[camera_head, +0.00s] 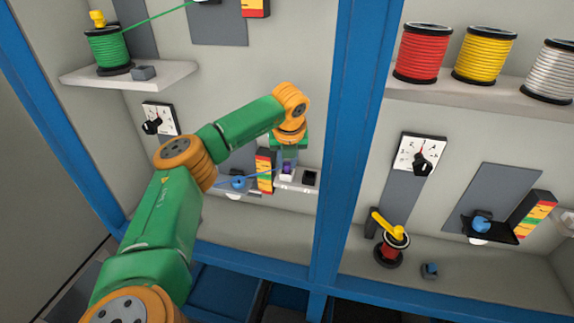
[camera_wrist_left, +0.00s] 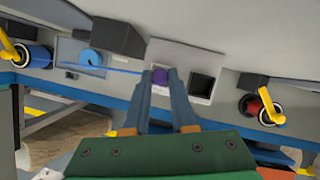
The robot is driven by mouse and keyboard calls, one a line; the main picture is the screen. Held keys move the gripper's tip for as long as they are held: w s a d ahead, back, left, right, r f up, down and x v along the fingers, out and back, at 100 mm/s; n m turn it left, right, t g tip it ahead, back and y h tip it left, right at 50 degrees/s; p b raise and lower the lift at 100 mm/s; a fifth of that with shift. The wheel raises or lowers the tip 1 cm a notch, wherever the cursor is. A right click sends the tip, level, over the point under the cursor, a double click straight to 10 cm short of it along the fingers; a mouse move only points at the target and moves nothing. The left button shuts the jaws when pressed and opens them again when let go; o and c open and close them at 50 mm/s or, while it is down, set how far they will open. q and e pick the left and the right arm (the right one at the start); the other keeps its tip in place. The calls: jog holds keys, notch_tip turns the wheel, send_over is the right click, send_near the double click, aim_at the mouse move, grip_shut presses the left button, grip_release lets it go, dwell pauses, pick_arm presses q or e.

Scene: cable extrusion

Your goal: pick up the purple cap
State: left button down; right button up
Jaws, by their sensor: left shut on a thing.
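The small purple cap (camera_head: 287,169) is at the left part of a pale holder (camera_head: 298,186) on the lower shelf of the left bay. It also shows in the wrist view (camera_wrist_left: 158,75), between my fingertips. My left gripper (camera_head: 288,159) reaches down from above and is shut on the cap. In the wrist view the fingers (camera_wrist_left: 160,84) stand on both sides of it. I cannot tell whether the cap still rests in the holder. My right gripper is not in view.
The holder's square dark opening (camera_wrist_left: 202,88) lies right of the cap. A thin blue cable (camera_wrist_left: 110,68) runs from the left to near my fingers. A blue knob (camera_head: 238,182) and colored scale (camera_head: 264,171) stand left. A blue post (camera_head: 343,150) divides the bays.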

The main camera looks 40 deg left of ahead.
pick_arm(q)
notch_tip(320, 180, up, 3)
jog(key=shift+f+b, duration=0.1)
jog(key=shift+b, duration=0.25)
jog(key=s+d+r+p, duration=0.1)
jog(key=s+d+r, duration=0.2)
jog(key=s+r, duration=0.2)
jog(key=s+d+r+p, duration=0.1)
jog(key=s+d+r, duration=0.1)
jog(key=s+r, duration=0.2)
jog(key=s, duration=0.3)
jog(key=shift+s+d+r, duration=0.35)
jog(key=shift+s+d, duration=0.05)
